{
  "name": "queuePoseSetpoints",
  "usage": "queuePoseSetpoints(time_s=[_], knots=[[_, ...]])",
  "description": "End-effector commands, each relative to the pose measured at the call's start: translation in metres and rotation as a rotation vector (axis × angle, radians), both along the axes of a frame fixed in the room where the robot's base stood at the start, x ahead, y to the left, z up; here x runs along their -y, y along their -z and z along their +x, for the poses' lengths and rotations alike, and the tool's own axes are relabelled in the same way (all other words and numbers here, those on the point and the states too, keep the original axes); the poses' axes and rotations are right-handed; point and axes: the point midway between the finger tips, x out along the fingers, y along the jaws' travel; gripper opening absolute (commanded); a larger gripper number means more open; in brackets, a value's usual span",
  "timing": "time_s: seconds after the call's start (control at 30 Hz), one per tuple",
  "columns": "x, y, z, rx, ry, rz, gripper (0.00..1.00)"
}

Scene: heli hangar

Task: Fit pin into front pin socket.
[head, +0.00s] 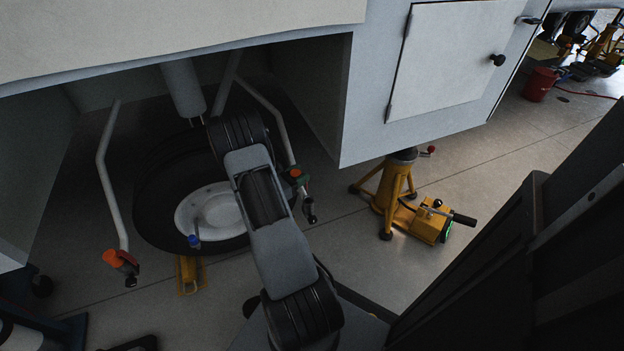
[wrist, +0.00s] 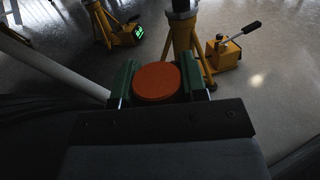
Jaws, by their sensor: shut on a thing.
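An orange-headed pin (wrist: 157,82) sits between the green fingers of my gripper (wrist: 156,84) in the wrist view; its round head faces the camera and hides its shaft. In the head view my gripper (head: 296,175) is shut on the pin beside the wheel, at the lower end of the right pale strut (head: 264,105). A dark fitting (head: 310,208) hangs just below the fingers. I cannot tell whether it is the front pin socket, or whether the pin is inside anything. A second orange-capped fitting (head: 117,259) is at the foot of the left strut (head: 110,175).
The wheel (head: 165,190) stands under the fuselage, left of my arm. A yellow jack (head: 396,185) with its pump (head: 430,222) stands to the right, below the grey door panel (head: 450,58). Another yellow stand (wrist: 103,22) shows in the wrist view. Open floor lies right of the jack.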

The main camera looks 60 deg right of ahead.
Motion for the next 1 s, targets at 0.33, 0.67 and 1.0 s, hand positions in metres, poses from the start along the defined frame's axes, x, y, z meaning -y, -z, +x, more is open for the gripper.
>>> queuePoseSetpoints(time_s=[0.33,0.67,1.0], knots=[[0.017,0.013,-0.04,0.004,0.182,0.013,0.14],[0.017,0.036,-0.04,0.004,0.182,0.013,0.14],[0.017,0.065,-0.04,0.004,0.18,0.013,0.14]])
